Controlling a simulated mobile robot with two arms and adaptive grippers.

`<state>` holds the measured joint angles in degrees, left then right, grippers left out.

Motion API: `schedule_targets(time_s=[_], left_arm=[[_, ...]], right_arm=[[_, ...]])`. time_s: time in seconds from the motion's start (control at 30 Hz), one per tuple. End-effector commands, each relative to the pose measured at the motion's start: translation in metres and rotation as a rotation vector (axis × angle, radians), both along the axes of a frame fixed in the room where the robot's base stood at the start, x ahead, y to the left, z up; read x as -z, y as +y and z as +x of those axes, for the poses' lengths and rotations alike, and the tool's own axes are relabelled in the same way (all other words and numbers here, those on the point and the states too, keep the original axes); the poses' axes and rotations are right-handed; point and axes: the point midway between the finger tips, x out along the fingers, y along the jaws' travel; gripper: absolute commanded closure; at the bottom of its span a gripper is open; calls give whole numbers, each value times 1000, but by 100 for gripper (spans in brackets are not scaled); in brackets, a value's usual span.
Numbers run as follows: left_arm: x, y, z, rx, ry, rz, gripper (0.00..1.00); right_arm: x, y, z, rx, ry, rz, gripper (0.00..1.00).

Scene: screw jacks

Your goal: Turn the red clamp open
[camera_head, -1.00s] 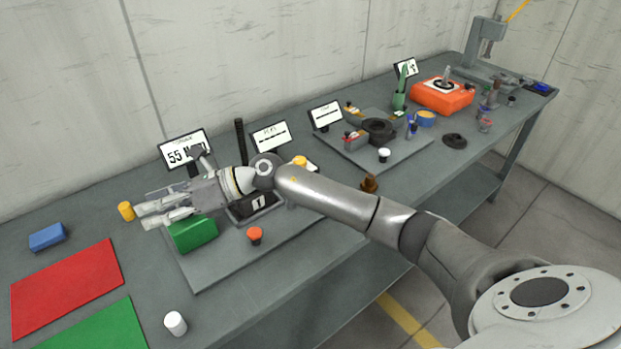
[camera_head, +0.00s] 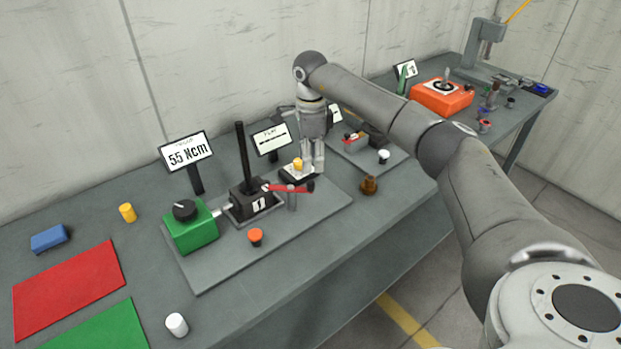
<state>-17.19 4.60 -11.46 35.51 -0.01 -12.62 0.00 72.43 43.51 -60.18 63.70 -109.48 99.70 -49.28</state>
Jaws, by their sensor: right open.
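The red clamp (camera_head: 285,188) is a red lever with a dark knob at its right end. It reaches right from the black block (camera_head: 253,203) with the tall dark post, above a small grey cylinder (camera_head: 292,201). My right gripper (camera_head: 313,169) points down, open, just behind and above the lever's knob end, beside a yellow knob (camera_head: 298,164) on a small white-topped base. I see no contact with the lever, and nothing shows between the fingers. My left gripper is not in view.
A green box (camera_head: 191,230) with a black dial stands left of the block. An orange button (camera_head: 255,236) is in front. Display signs (camera_head: 186,151) stand behind. The plate's front right is clear.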

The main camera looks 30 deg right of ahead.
Motion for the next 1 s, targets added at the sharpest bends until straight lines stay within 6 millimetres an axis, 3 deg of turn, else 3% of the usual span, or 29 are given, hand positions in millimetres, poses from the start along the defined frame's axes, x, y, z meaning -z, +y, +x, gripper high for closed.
schedule_targets(time_s=[0.2, 0.4, 0.8, 1.0], left_arm=[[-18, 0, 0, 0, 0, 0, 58], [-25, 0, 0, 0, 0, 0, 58], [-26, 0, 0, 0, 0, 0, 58], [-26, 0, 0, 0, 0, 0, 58]], right_arm=[[41, 1, -1, 0, 5, 2, 58], [69, 1, 0, 0, 2, 3, 58], [80, 1, 0, -1, -1, 3, 58], [80, 1, 0, 0, -1, 3, 81]])
